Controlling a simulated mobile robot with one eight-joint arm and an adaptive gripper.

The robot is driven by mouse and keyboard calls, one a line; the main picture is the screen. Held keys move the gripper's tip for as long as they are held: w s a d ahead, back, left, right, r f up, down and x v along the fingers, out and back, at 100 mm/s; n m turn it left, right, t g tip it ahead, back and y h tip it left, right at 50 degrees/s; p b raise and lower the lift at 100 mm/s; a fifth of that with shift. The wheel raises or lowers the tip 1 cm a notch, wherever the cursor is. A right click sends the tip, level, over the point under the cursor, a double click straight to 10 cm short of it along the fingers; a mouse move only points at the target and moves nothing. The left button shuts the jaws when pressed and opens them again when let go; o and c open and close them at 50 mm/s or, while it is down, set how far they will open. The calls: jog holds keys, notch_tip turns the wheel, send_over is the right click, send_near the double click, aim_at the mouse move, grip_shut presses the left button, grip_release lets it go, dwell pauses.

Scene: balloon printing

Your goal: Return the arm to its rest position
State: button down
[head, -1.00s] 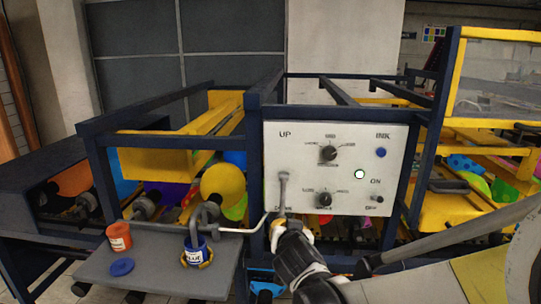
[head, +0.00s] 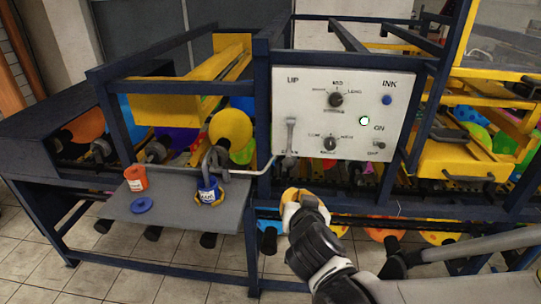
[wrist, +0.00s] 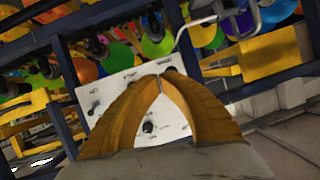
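My gripper (head: 292,196) is below the white control panel (head: 318,113) in the head view, apart from it. In the wrist view its two orange fingers (wrist: 162,78) meet at the tips with nothing visible between them. The panel also shows tilted behind the fingers in the wrist view (wrist: 118,100). My dark and white arm comes in from the lower right of the head view. A lever (head: 290,134), several knobs and a lit green-white lamp (head: 364,121) are on the panel.
A grey shelf (head: 174,215) left of my gripper holds an orange pot (head: 136,178), a blue pot (head: 208,192) and a blue lid (head: 141,205). A dark blue machine frame with balloons and a yellow drawer (head: 455,160) surrounds the panel. Tiled floor shows below.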

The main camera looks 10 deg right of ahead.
jog(key=shift+s, duration=0.1)
jog(key=s+d+f+n+g+y+b, duration=0.1)
jog(key=s+f+n+g+b, duration=0.3)
jog(key=s, duration=1.1)
notch_tip(320, 180, down, 4)
jog(key=g+y+b, duration=0.1)
jog(key=g+b, duration=0.1)
jog(key=b, duration=0.2)
jog(key=shift+s+d+f+y, duration=0.15)
jog(key=shift+s+f+y, duration=0.05)
jog(key=shift+s+y, duration=0.1)
dwell(0.5)
